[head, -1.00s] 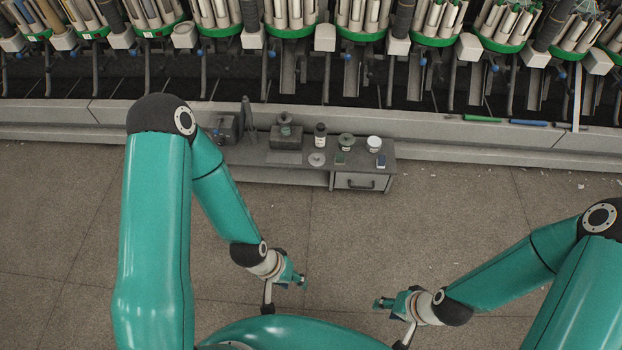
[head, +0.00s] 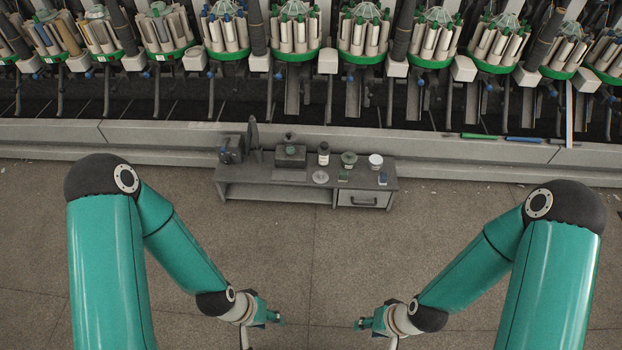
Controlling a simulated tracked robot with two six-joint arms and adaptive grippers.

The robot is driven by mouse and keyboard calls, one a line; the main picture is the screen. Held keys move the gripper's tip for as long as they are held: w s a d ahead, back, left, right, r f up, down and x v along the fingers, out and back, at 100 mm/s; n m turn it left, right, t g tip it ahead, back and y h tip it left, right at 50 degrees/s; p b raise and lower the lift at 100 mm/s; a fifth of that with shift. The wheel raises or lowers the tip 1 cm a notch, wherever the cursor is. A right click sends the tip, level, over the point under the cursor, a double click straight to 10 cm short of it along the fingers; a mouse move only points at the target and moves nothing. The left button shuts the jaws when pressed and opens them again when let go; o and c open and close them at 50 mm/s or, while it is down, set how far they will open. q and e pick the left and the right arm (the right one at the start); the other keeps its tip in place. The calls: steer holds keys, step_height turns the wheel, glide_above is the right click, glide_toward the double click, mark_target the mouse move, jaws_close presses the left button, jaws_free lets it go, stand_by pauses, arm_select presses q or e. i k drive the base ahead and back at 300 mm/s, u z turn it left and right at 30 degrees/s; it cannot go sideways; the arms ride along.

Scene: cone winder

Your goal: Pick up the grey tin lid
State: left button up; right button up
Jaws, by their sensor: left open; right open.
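The grey tin lid looks to be the small light-grey disc (head: 320,177) lying flat on the low grey bench (head: 275,193) in the head view, in front of a dark bottle with a white label (head: 324,153). My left gripper (head: 277,318) is open and empty, low over the floor in front of the bench. My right gripper (head: 362,323) is open and empty, to the right of the left one. Both are well short of the bench and apart from the disc.
On the bench stand a jar with a greenish lid (head: 349,159), a white-topped tin (head: 375,161), a dark box (head: 290,156) and a dark device (head: 231,149). A blue-and-white item (head: 382,178) lies at right. The cone winder rises behind. The floor ahead is clear.

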mark_target(320, 177)
steer(key=u, duration=0.1)
steer(key=i, duration=1)
steer(key=z, duration=0.05)
